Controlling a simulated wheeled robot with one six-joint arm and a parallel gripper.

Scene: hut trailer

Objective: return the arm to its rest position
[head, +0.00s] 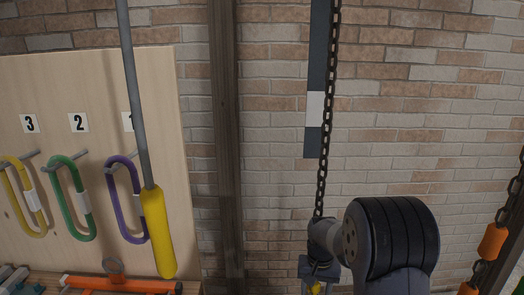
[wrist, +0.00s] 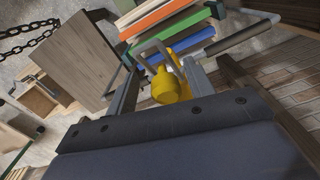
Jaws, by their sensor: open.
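My dark arm (head: 390,237) is raised at the lower right of the head view, bent in front of the brick wall. Its far end is mostly hidden behind my own arm link or cut off by the bottom edge. In the wrist view my gripper (wrist: 168,62) has its grey fingers apart, so it is open. A yellow rounded thing (wrist: 172,85) shows between or behind the fingers. I cannot tell whether they touch it. A bit of yellow also shows at the bottom edge of the head view (head: 315,289).
A dark chain (head: 325,120) hangs close to my arm. A yellow-handled rod (head: 157,230) hangs before a board (head: 100,85) with yellow, green and purple carabiners on numbered pegs. An orange-linked chain (head: 492,240) hangs at the right. The brick wall (head: 440,110) stands behind.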

